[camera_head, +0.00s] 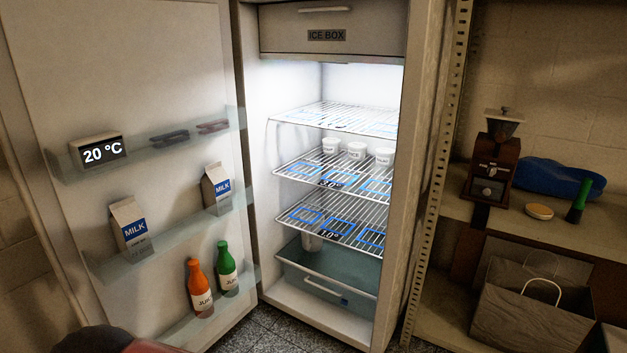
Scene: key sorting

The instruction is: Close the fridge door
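The fridge (254,200) stands open in the middle of the head view, its inside lit. Its door (70,60) is swung wide open to the left, with its inner side facing me. The door shelves hold a 20 °C display (102,151), two milk cartons (130,226), an orange bottle (200,288) and a green bottle (227,268). Inside are wire shelves (340,118), with several white cups (356,150) on the middle one, and a clear drawer (325,290) below. The ice box (330,30) at the top is shut. My gripper is not in view.
A shelf unit (480,215) stands right of the fridge, bearing a coffee grinder (490,165), a blue object (555,178), a round tin (539,211) and a green-handled item (580,200). Paper bags (530,315) sit below. Dark speckled floor (262,330) shows in front. A dark red, rounded shape, unclear, is at bottom left.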

